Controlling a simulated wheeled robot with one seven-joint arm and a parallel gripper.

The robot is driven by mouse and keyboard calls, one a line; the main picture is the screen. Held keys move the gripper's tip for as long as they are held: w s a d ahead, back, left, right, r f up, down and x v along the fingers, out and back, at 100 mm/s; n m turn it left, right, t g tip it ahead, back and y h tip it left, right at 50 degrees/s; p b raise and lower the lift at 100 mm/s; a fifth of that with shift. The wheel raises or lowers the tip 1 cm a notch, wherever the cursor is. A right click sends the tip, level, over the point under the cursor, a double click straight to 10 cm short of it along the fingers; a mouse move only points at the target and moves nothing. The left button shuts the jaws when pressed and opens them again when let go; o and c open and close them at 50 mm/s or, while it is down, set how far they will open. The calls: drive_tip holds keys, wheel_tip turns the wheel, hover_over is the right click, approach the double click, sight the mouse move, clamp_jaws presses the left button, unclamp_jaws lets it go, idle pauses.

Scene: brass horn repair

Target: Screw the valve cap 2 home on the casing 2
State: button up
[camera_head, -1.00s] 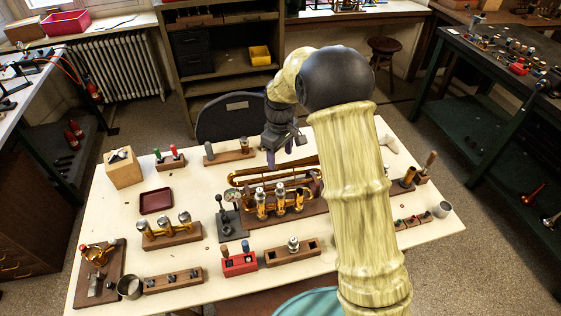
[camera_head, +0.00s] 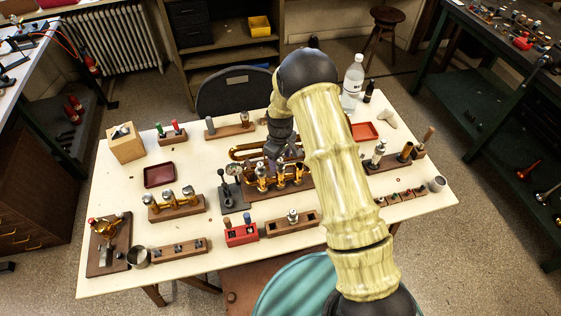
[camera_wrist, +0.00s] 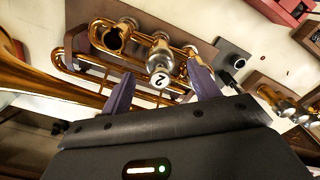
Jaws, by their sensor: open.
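The brass horn (camera_head: 240,152) lies on its wooden holder, with its upright valve casings in a row. In the wrist view, a silver cap marked 2 (camera_wrist: 159,78) stands at the top of the middle casing, casing 2 (camera_wrist: 161,52). I cannot tell how far down its thread sits. My gripper (camera_wrist: 161,64) is open, with one dark finger on each side of the cap and visible gaps between. In the head view my gripper (camera_head: 284,154) is over the horn, partly hiding it. The neighbouring casing (camera_wrist: 114,39) shows an open, dark mouth.
A dark gauge stand (camera_head: 231,190) is close left of the horn. A wooden block with valves (camera_head: 175,208), a red block (camera_head: 240,234) and a slotted wooden block (camera_head: 291,224) stand nearby. A bottle (camera_head: 352,88) and an orange tray (camera_head: 364,131) are at the back right.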

sight(280, 167)
drive_tip(key=shift+f+p, duration=0.3)
drive_tip(key=shift+f, duration=1.35)
drive_tip(key=c, duration=1.2)
drive_tip(key=m, duration=0.5)
drive_tip(key=shift+b, duration=0.4)
drive_tip(key=shift+w+r, duration=0.1)
